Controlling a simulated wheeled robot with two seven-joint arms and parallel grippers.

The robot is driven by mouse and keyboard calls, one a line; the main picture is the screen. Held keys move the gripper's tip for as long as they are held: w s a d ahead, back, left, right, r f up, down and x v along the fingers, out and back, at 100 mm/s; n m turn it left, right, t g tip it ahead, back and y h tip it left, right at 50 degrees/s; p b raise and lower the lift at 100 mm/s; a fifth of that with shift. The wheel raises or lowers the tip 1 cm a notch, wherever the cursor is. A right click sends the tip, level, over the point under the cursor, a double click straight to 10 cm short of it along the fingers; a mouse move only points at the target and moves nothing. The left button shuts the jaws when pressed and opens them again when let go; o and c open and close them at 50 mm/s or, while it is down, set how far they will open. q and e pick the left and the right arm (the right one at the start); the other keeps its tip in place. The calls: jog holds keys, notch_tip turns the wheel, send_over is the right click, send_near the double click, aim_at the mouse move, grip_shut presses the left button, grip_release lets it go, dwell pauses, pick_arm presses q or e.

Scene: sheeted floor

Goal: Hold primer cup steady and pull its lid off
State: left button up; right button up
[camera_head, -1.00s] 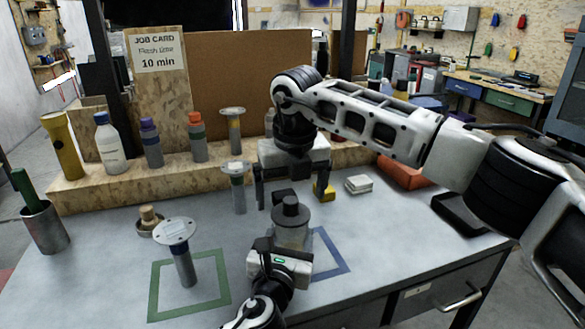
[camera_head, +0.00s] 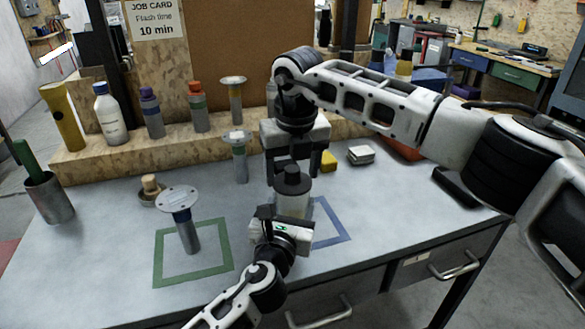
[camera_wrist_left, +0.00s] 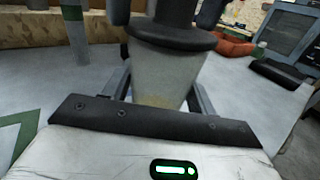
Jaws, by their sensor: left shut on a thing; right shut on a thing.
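The primer cup (camera_head: 291,205) is a pale translucent cup, upright on the table by the blue outlined square. It also shows in the left wrist view (camera_wrist_left: 160,75). Its black lid (camera_head: 292,186) has a broad rim and a raised knob, and sits on the cup; the lid fills the top of the left wrist view (camera_wrist_left: 172,38). My left gripper (camera_head: 288,213) is shut around the cup's body from the near side. My right gripper (camera_head: 292,170) points down from above, shut on the lid's knob. The exact finger contact is partly hidden.
A disc-topped tool (camera_head: 187,230) stands in the green outlined square (camera_head: 160,262). Another (camera_head: 240,160) stands behind. Bottles and a yellow torch (camera_head: 63,118) line the back ledge. A yellow block (camera_head: 329,161) and white pads (camera_head: 361,154) lie right of the cup.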

aim_at(293, 168)
jog(key=shift+r, duration=0.1)
dwell(0.3)
jog(key=shift+r, duration=1)
jog(key=shift+r, duration=2)
pick_arm(q)
jog(key=o, duration=1.4)
jog(key=shift+o, duration=0.2)
